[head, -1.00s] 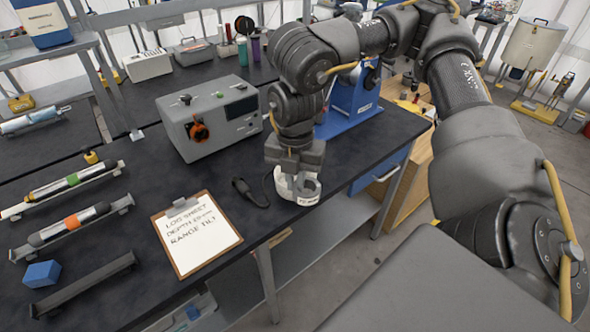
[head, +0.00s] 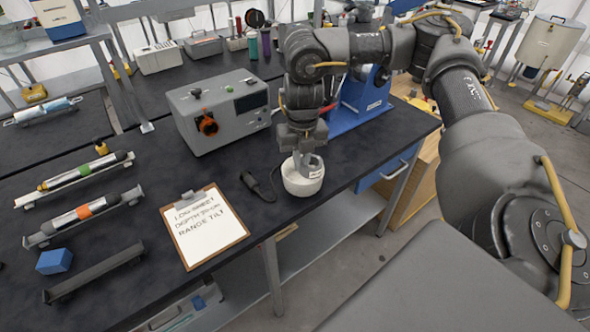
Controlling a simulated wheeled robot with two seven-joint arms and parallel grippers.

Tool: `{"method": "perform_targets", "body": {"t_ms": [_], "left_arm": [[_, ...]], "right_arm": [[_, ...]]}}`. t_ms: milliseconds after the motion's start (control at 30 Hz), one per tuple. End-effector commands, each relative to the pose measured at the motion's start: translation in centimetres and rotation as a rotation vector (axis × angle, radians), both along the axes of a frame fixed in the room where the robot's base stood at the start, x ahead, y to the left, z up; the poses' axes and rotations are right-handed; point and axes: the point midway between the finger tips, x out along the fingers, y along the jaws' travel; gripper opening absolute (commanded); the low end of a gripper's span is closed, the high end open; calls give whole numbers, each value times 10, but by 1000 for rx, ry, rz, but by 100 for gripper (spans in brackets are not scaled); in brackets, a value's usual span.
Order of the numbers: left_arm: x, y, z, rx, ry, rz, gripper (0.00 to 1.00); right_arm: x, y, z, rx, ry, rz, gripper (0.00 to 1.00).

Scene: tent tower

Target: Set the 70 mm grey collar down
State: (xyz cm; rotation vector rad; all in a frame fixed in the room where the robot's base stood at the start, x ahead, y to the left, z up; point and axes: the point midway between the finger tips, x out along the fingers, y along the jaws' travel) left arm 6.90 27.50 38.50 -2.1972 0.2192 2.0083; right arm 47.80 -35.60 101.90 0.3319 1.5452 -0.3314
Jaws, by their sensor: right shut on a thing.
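The grey collar (head: 303,180) is a short, pale grey ring with a small label on its side. It is at the front edge of the dark bench, right of the clipboard. My right gripper (head: 302,160) points down over it and is shut on its wall. The collar looks upright and at or very close to the bench top; I cannot tell whether it touches. The gripper hides part of the collar's opening. My left gripper does not show.
A black handheld thing with a cable (head: 258,187) lies just left of the collar. A clipboard (head: 205,227) lies further left. A grey instrument box (head: 222,112) stands behind, and a blue stand (head: 362,105) stands behind right. Bare bench (head: 375,150) lies right of the collar.

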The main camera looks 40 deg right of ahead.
Motion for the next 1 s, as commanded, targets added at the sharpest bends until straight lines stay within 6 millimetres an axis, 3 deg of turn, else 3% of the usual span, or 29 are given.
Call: {"method": "perform_targets", "body": {"t_ms": [100,333,567,800,1000], "left_arm": [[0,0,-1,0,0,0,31],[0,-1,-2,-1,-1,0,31],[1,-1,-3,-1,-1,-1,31],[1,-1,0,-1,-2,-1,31],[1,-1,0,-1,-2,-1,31]], "right_arm": [[18,-6,-27,-1,6,-5,0],[40,-12,-51,0,0,-2,0],[44,-13,-56,0,0,-1,0],[47,-14,-85,0,3,-1,0],[47,-15,-90,-1,-1,-1,0]]}}
